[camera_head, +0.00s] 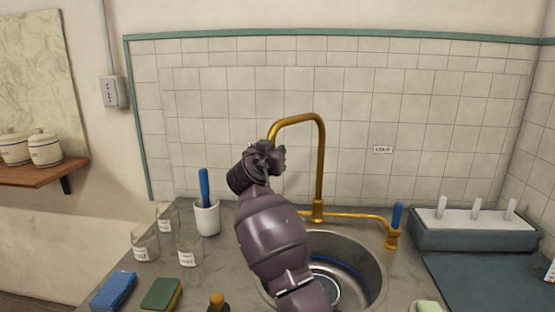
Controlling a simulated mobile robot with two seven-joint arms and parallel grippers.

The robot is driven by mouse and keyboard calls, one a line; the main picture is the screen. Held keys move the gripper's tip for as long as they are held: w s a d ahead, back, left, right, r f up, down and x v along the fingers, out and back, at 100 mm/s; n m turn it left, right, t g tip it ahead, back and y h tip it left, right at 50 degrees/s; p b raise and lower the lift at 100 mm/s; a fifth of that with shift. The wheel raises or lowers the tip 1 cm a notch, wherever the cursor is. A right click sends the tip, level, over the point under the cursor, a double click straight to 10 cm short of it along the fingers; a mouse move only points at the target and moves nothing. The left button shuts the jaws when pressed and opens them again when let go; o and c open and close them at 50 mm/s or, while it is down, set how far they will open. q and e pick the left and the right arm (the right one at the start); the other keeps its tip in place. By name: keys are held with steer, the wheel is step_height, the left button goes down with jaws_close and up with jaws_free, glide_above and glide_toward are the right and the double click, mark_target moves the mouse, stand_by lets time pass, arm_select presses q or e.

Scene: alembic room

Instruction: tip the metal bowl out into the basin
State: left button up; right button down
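The round metal basin (370,275) is sunk in the counter at lower middle, partly hidden by my arm. A pale ring and a dark blue curved band show inside it; I cannot tell what they are. No metal bowl can be made out. One purple arm of mine, which I take as the right, rises from the bottom edge in front of the basin. Its gripper (268,155) is up left of the brass tap's spout, and its fingers are too unclear to read. My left gripper is out of view.
The brass tap (320,170) arches behind the basin. Left are a white cup (206,218) with a blue-handled tool, labelled glass jars (189,249), a blue sponge (114,290) and a green one (161,294). A grey rack (470,238) stands right.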

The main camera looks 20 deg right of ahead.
steer(key=shift+w+a, duration=0.1)
steer(key=shift+w, duration=0.1)
stand_by(0.3)
steer(key=c, duration=0.8)
jaws_free()
steer(key=v, duration=1.1)
